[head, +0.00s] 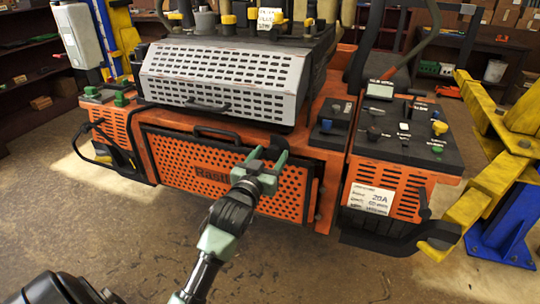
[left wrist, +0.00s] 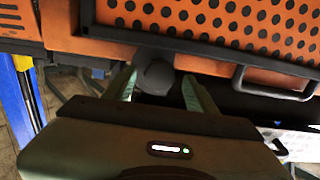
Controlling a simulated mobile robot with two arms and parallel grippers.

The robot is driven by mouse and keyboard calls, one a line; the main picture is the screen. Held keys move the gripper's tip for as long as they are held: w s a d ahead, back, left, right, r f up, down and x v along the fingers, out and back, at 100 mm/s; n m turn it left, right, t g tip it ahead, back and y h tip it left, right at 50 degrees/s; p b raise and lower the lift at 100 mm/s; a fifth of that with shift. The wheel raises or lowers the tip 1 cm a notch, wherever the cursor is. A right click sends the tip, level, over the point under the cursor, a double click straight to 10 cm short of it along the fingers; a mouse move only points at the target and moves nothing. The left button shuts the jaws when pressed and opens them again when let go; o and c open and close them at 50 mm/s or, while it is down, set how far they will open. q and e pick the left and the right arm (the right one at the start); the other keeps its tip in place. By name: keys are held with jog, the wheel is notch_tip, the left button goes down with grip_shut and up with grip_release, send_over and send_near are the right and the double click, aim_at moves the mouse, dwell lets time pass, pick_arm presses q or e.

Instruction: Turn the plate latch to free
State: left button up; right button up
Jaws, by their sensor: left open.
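The orange perforated front plate (head: 180,168) sits on the mower's front, with dark edging and partly covered lettering. It also shows in the left wrist view (left wrist: 215,18). The plate latch looks like a dark rounded knob (left wrist: 156,76) at the plate's edge. In the head view a dark piece (head: 255,155) shows there, beside my gripper. My left gripper (head: 268,168) is open at the plate's upper right. In the left wrist view its two green fingers (left wrist: 159,88) stand on either side of the knob; contact is unclear. The latch's turned position is hidden. My right gripper is not in view.
A black handle (head: 217,133) is on the plate's top edge, left of my gripper. A grey slotted cover (head: 222,75) overhangs above. A control panel (head: 400,125) is at the right, and yellow and blue lift posts (head: 505,215) flank the mower. Floor in front is clear.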

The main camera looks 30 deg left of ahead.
pick_arm(q)
grip_shut()
jog(key=shift+r+n+p, duration=0.1)
jog(key=shift+n+p, duration=0.95)
jog(key=shift+n, duration=0.15)
jog(key=n+p, duration=0.3)
jog(key=n, duration=0.2)
jog(key=n+p, duration=0.3)
jog(key=n, duration=0.2)
jog(key=shift+a+n, duration=0.15)
jog(key=shift+n, duration=0.25)
jog(key=shift+f+n+p, duration=0.2)
jog(key=shift+n+p, duration=0.2)
jog(key=shift+n, duration=0.75)
jog(key=shift+f+n+p, duration=0.15)
jog(key=shift+n+p, duration=0.25)
jog(key=shift+n, duration=0.75)
grip_release()
